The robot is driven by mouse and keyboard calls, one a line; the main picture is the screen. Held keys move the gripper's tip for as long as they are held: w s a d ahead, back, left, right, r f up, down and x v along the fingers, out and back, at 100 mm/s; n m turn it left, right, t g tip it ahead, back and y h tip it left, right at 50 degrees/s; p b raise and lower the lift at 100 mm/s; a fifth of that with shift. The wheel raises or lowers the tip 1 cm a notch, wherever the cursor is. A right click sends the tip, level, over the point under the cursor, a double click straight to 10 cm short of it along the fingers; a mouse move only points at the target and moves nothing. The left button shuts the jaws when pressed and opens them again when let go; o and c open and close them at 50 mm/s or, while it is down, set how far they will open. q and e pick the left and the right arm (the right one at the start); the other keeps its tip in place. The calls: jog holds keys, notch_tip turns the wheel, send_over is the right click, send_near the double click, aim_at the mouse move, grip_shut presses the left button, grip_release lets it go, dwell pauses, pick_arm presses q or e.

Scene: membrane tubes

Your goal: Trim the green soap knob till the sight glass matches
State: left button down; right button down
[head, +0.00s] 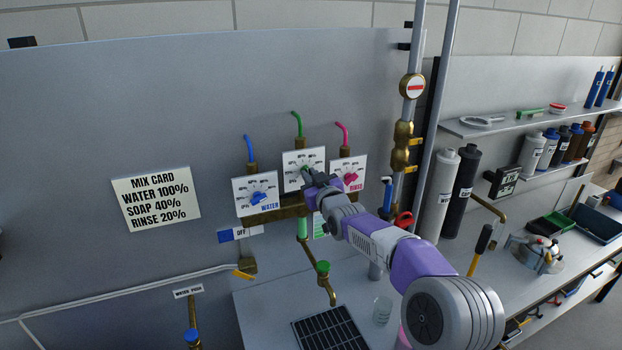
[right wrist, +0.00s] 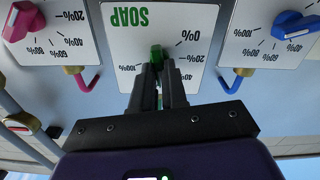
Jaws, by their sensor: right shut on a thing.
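The green soap knob (right wrist: 156,52) sits on the white SOAP dial plate (head: 291,183), the middle one of three. My right gripper (right wrist: 158,74) is shut on this knob; it also shows in the head view (head: 308,177). The fingers hide much of the knob and part of the scale, so its exact setting cannot be read. Below the dials a green vertical tube (head: 302,227) stands beside a small green-and-white striped panel, partly behind my arm. I cannot tell for sure which part is the sight glass or its level. My left gripper is not in view.
The WATER dial with a blue knob (head: 259,198) and the RINSE dial with a pink knob (head: 350,177) flank the soap dial closely. The mix card (head: 156,199) reads water 100%, soap 40%, rinse 20%. A brass spout and a clear beaker (head: 382,310) are below.

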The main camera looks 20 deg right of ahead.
jog(key=shift+a+f+n+b, duration=0.1)
jog(key=shift+n+b, duration=2.45)
jog(key=shift+n, duration=0.25)
jog(key=c, duration=1.2)
grip_release()
jog(key=shift+o, duration=0.2)
jog(key=s+b, duration=0.3)
jog(key=s, duration=0.4)
jog(key=shift+s+a, duration=0.2)
jog(key=shift+s, duration=0.1)
